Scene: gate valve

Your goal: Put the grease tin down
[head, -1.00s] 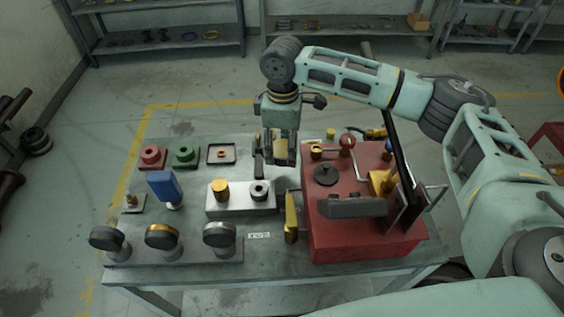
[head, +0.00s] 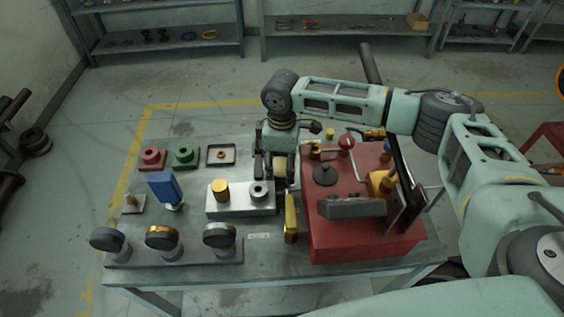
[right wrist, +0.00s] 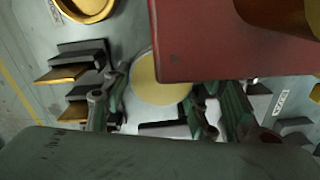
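The grease tin shows as a pale yellow round lid (right wrist: 160,80) between the fingers of my right gripper in the right wrist view. In the head view the tin (head: 280,166) is a small cream patch, partly hidden by the fingers. My right gripper (head: 277,174) is shut on it, pointing down between the silver block and the red box. The wrist view shows a finger on each side of the lid, with the right gripper (right wrist: 162,105) around it. I cannot tell whether the tin touches the table. My left gripper is not in view.
The red box (head: 335,235) stands close on the right. The silver block (head: 240,205) with a brass cylinder is on the left, and a yellow upright piece (head: 291,218) is in front. A small dark-rimmed tray (head: 221,154) lies at back left. Bare tabletop (head: 232,174) shows behind the block.

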